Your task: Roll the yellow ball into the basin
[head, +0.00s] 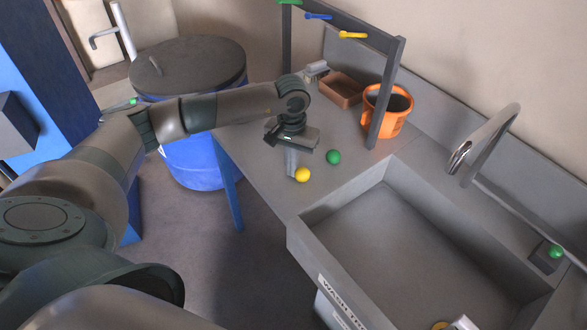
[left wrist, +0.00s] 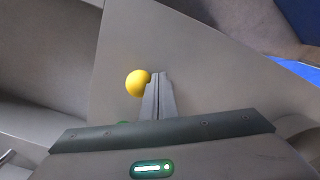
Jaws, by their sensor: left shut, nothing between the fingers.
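The yellow ball (head: 302,174) rests on the grey counter near its front edge, a short way from the basin (head: 410,235). My left gripper (head: 291,174) points down with its fingers shut and empty, close beside the ball on the side away from the basin. In the left wrist view the ball (left wrist: 138,83) is just left of the shut fingertips (left wrist: 159,76); whether they touch it I cannot tell. My right gripper is not in view.
A green ball (head: 333,157) sits on the counter just behind the yellow one. An orange pot (head: 388,112), a brown tray (head: 342,90) and a rack post (head: 384,95) stand farther back. A faucet (head: 484,140) arches over the basin's far side.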

